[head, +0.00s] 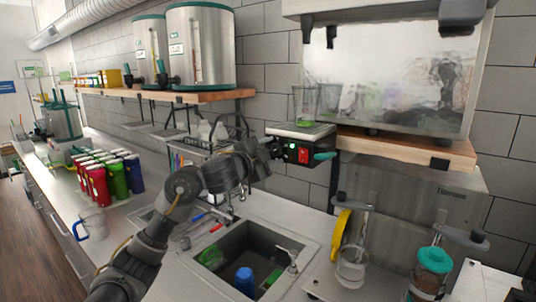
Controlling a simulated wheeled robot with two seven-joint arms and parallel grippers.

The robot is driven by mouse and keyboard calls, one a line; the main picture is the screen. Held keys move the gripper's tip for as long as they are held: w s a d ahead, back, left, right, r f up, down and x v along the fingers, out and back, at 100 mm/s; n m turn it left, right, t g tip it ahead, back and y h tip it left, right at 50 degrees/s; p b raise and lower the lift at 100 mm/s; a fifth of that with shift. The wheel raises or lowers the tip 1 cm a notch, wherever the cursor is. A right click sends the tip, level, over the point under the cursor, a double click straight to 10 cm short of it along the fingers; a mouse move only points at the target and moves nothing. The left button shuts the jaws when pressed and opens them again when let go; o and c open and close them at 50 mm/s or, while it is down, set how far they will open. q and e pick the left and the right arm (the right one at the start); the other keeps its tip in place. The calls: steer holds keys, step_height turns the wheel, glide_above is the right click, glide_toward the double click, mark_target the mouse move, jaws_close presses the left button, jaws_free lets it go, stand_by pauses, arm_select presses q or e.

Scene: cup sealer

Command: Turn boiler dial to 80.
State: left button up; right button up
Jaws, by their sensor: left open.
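My left gripper (274,148) is open at the left front edge of a small dark machine (322,133) below the wooden shelf. This machine has a red switch (303,154), a small green light, and a teal handle (325,156) on its right. A clear cup (306,104) stands on its top. I cannot make out a boiler dial or any number; the part of the front at the gripper is hidden by it. A large steel tank (390,85) stands on the shelf to the right. My right gripper is not in view.
A sink (250,250) with a blue cup (245,279) in it lies below my arm. A yellow-handled jug (352,262) and a teal-lidded jar (430,272) stand at right. Several coloured bottles (108,178) and a clear pitcher (93,222) stand at left.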

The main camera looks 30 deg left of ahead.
arm_select(q)
steer(key=s+a, duration=0.1)
steer(key=s, duration=0.9)
steer(key=shift+s+a, duration=0.3)
steer(key=shift+s, duration=0.05)
